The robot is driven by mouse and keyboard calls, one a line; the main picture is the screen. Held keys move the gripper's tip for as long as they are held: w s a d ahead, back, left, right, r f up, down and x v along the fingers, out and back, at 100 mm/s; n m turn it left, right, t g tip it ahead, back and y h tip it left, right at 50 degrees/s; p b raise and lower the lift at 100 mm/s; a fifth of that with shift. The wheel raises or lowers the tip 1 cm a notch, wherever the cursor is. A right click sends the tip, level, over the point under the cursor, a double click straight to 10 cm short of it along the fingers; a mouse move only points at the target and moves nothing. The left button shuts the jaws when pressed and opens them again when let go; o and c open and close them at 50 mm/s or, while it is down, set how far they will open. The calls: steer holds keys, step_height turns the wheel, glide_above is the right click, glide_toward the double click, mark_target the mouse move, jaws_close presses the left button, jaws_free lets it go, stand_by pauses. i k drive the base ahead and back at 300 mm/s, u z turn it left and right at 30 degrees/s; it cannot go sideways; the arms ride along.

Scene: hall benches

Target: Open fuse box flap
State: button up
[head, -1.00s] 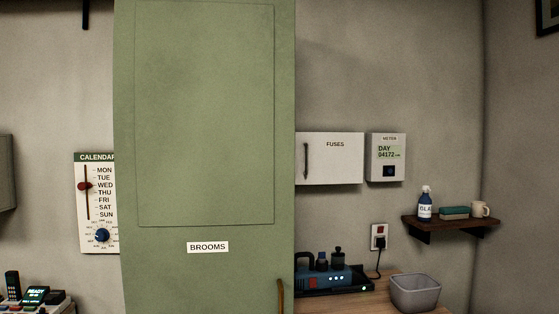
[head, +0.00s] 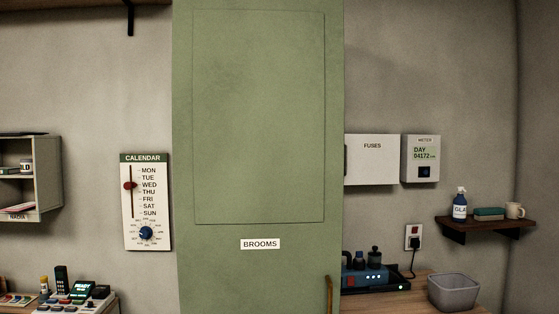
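The fuse box (head: 371,163) is a white wall box with a flat front flap labelled FUSES. It hangs on the back wall just right of the green broom cupboard. The flap looks shut. The left edge of the box, where the dark handle is, is mostly hidden behind the cupboard's edge; only a sliver of the handle shows. My gripper is not in view.
The green cupboard (head: 259,120) labelled BROOMS fills the middle and stands in front of the wall. A meter (head: 421,158) hangs right of the fuse box. Below are a bench with a blue device (head: 365,280) and a grey bin (head: 453,292). A shelf (head: 485,224) juts out at right.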

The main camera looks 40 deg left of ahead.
mark_target(367, 160)
steer(key=u, duration=0.85)
steer(key=i, duration=0.3)
